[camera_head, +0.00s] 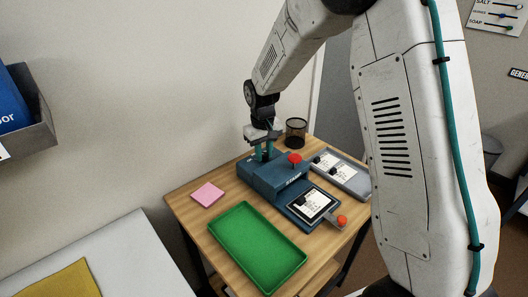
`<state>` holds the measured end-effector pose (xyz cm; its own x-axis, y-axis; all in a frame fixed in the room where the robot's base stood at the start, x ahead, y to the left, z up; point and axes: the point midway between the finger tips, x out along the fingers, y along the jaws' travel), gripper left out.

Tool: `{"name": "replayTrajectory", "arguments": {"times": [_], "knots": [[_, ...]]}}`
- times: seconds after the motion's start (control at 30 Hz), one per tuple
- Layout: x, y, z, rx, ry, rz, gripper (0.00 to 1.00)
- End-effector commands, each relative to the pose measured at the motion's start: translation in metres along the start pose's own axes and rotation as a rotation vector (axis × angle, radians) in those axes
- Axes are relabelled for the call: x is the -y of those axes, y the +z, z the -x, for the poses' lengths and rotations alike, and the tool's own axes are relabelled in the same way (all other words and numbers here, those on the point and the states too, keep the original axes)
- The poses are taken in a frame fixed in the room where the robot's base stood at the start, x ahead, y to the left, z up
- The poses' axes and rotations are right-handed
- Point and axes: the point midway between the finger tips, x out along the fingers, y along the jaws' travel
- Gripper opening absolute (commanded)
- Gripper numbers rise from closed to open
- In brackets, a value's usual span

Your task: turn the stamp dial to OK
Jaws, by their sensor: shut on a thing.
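The blue stamp machine (262,183) stands on the wooden table, with a red knob (295,158) on its top. My gripper (263,155) points down at the back left part of the machine's top. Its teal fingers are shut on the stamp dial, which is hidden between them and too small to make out. I cannot read which mark the dial points to. A card with dark print (311,205) lies on the machine's front plate, beside an orange knob (342,221).
A green tray (241,256) lies at the front of the table and a pink pad (207,194) at the left. A grey tray (354,187) with cards is right of the machine. A dark mesh cup (296,132) stands behind. Bare wood shows between the pink pad and the machine.

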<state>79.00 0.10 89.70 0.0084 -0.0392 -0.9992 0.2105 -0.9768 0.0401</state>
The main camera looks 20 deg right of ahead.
Motion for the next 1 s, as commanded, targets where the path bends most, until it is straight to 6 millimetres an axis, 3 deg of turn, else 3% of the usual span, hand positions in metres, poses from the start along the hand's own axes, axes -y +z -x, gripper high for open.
{"name": "replayTrajectory", "arguments": {"times": [0.27, 0.3, 0.67, 1.0], "knots": [[-0.001, 0.001, 0.000, 0.003, 0.001, 0.001, 0.02], [-0.001, 0.001, 0.000, 0.003, 0.001, 0.001, 0.33], [0.000, 0.000, 0.005, 0.000, 0.001, 0.000, 0.34], [-0.001, 0.000, 0.058, -0.002, 0.001, -0.001, 0.34]]}}
